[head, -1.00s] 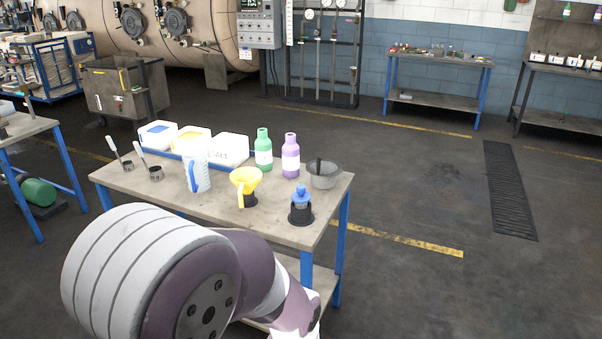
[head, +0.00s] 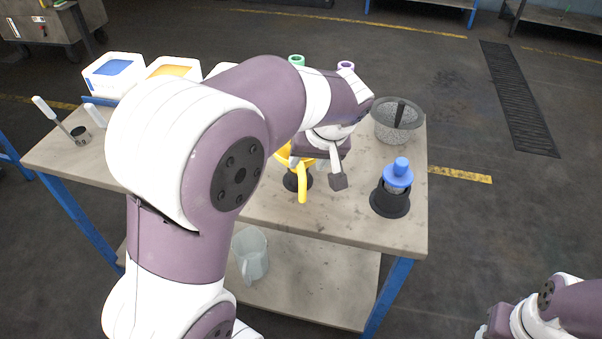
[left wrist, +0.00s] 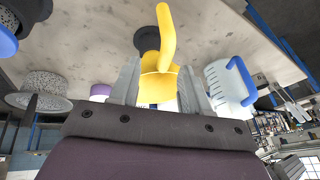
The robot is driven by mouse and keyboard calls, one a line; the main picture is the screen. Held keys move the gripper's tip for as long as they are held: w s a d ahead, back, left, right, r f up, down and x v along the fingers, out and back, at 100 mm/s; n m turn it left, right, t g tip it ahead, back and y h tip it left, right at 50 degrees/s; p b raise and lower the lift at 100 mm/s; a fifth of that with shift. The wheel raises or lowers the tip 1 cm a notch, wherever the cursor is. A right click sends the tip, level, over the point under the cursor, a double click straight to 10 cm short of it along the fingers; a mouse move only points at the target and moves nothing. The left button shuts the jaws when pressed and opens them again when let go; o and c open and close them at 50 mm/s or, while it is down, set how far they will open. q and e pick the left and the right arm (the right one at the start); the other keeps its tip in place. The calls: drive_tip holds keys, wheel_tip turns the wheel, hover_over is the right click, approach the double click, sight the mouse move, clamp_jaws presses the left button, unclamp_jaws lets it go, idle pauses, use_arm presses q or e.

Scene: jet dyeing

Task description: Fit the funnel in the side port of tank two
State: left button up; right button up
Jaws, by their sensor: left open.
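The yellow funnel (head: 302,188) is near the front of the workbench (head: 330,225), in or on a small black holder (head: 289,183); my left gripper (head: 318,172) partly hides it. In the left wrist view the funnel (left wrist: 158,88) lies between the two spread fingers of my left gripper (left wrist: 160,68). Its curved yellow handle points away from the palm. The left gripper is open, and I cannot tell whether a finger touches the funnel. Part of my right arm shows at the bottom right of the head view, its gripper out of frame. Tank two and its side port are not in view.
A blue-topped item in a black holder (head: 390,200) and a grey speckled pot (head: 397,125) stand to the right on the bench. White tubs (head: 112,75) stand at the back left. A clear jug (left wrist: 228,88) with a blue handle is close beside the gripper.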

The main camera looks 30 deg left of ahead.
sight(302, 168)
use_arm(q)
drive_tip(key=x, duration=0.6)
drive_tip(key=shift+s+a+f, duration=0.1)
drive_tip(key=shift+s+a, duration=0.1)
drive_tip(key=shift+s, duration=0.05)
drive_tip(key=shift+d, duration=0.15)
drive_tip(key=shift+s, duration=0.1)
clamp_jaws()
